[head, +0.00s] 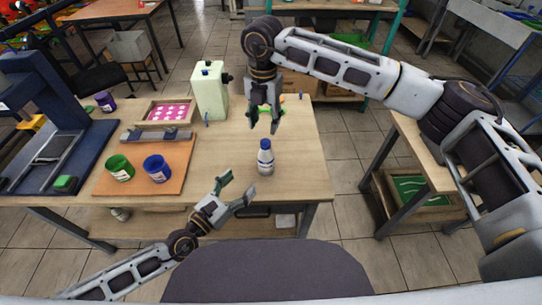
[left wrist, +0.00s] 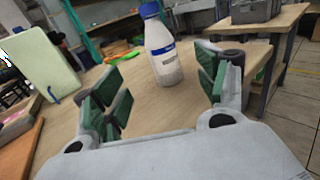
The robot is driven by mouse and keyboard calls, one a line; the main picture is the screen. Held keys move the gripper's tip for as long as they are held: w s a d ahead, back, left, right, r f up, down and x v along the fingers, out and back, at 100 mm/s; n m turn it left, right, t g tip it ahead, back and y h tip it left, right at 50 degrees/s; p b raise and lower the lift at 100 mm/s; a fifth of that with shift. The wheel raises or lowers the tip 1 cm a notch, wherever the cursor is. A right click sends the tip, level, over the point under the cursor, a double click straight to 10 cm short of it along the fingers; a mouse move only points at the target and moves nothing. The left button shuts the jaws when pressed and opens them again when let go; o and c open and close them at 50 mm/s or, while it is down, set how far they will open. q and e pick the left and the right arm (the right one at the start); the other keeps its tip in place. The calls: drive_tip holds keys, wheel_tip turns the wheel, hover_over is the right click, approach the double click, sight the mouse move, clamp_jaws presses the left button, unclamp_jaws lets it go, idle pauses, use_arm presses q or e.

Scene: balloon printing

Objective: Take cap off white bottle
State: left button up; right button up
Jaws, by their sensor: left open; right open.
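The white bottle (head: 265,160) stands upright on the wooden table, with its blue cap (head: 265,144) on top. In the left wrist view the bottle (left wrist: 162,52) shows a blue band, and its cap (left wrist: 149,10) is at the top edge. My left gripper (head: 234,188) is open and empty, at the table's front edge, to the left of and nearer than the bottle; the bottle appears beyond its spread fingers. My right gripper (head: 264,125) is open, pointing down above the table, behind the bottle in the picture and apart from the cap.
A pale green canister (head: 210,92) stands at the back. An orange board (head: 140,180) at left holds a green jar (head: 120,168) and a blue jar (head: 157,168). A blue press-like machine (head: 45,135) fills the far left. The table right of the bottle is clear.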

sight(261, 162)
use_arm(q)
drive_tip(key=shift+s, duration=0.1)
use_arm(e)
drive_tip(key=shift+r, duration=0.1)
use_arm(q)
drive_tip(key=shift+w+d, duration=0.1)
drive_tip(key=shift+w, duration=0.15)
drive_tip(key=shift+x, duration=6.65)
